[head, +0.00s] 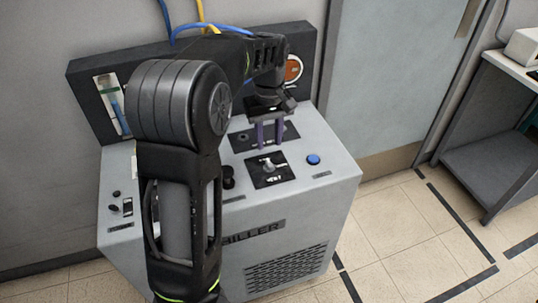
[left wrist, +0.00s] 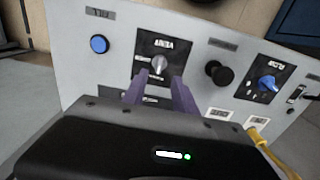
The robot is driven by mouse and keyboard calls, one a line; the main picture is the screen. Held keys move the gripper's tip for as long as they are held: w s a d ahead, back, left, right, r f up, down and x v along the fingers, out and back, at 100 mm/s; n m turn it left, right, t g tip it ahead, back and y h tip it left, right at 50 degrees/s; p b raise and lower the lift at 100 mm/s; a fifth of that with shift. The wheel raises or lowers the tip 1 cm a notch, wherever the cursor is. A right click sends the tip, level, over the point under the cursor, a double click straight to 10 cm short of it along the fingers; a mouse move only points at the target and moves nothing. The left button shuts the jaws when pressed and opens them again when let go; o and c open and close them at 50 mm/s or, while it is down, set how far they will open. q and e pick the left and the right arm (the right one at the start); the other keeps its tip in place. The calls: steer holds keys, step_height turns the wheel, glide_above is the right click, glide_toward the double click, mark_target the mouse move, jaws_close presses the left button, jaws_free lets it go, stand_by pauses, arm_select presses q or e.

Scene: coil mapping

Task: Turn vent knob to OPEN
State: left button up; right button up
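The vent knob (head: 267,163) is a small silver knob on a black plate on the grey machine's sloping top. In the left wrist view the vent knob (left wrist: 159,65) sits under a label that reads like VENT; its pointer setting is too small to read surely. My left gripper (head: 270,147) has two purple fingers, spread apart with nothing between them. It hangs just behind the knob's plate in the head view. In the left wrist view the left gripper (left wrist: 156,86) points at the knob, its fingertips either side of and below it; I see no contact. My right gripper is out of view.
A blue button (head: 313,160) is right of the plate and a black knob (head: 228,176) left of it. In the left wrist view a blue knob (left wrist: 268,83) and a yellow hose (left wrist: 262,145) show at right. A dark back panel (head: 303,45) stands behind my left arm.

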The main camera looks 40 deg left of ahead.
mark_target(269, 162)
arm_select(q)
steer(key=shift+w+f, duration=0.1)
steer(key=shift+f, duration=0.2)
step_height(269, 162, down, 7)
steer(key=shift+f, duration=0.2)
steer(key=shift+c, duration=0.3)
jaws_close()
stand_by(0.3)
